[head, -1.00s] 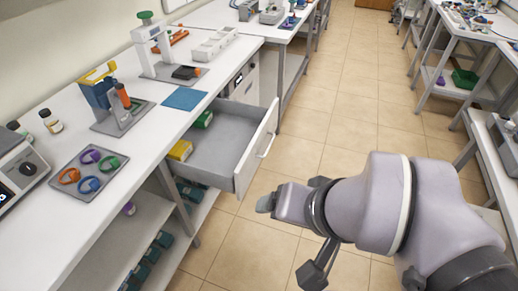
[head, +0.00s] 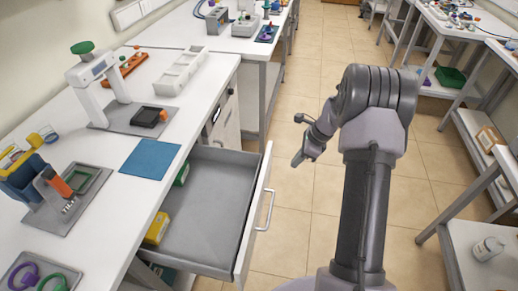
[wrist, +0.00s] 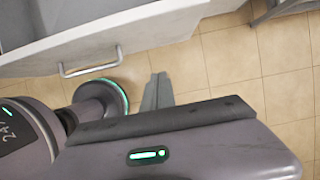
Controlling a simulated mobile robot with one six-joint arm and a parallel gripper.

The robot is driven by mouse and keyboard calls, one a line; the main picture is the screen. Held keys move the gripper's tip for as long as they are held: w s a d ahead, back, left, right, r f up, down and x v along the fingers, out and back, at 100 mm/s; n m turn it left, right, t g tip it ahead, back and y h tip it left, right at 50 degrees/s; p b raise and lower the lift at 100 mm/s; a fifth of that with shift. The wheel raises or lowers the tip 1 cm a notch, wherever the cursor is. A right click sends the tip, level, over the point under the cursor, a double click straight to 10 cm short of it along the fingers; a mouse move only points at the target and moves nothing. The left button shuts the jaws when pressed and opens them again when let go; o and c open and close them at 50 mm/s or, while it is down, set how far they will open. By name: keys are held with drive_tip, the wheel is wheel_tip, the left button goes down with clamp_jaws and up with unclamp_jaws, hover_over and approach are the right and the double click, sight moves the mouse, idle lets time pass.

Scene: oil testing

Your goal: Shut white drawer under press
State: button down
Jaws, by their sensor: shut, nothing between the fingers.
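The white drawer (head: 255,225) is pulled out from under the bench, with its bar handle (head: 266,209) facing the aisle. Inside its grey tray lie a yellow box and a green item near the bench. The white press (head: 95,80) with a green knob stands on the bench behind the drawer. My gripper (head: 297,161) is shut and empty over the aisle, to the right of the drawer front and apart from it. In the wrist view my shut fingers (wrist: 158,90) are beside the drawer handle (wrist: 90,68), not touching it.
On the bench are a blue mat (head: 150,158), a white compartment tray (head: 185,70) and a blue device (head: 30,180) at left. The tiled aisle (head: 300,100) is open.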

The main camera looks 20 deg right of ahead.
drive_tip(key=w+a+f+b, duration=0.3)
drive_tip(key=a+f+b, duration=0.2)
drive_tip(key=f, duration=0.4)
drive_tip(key=shift+w+a+b, duration=0.15)
drive_tip(key=shift+a+b, duration=0.2)
drive_tip(key=shift+a, duration=0.4)
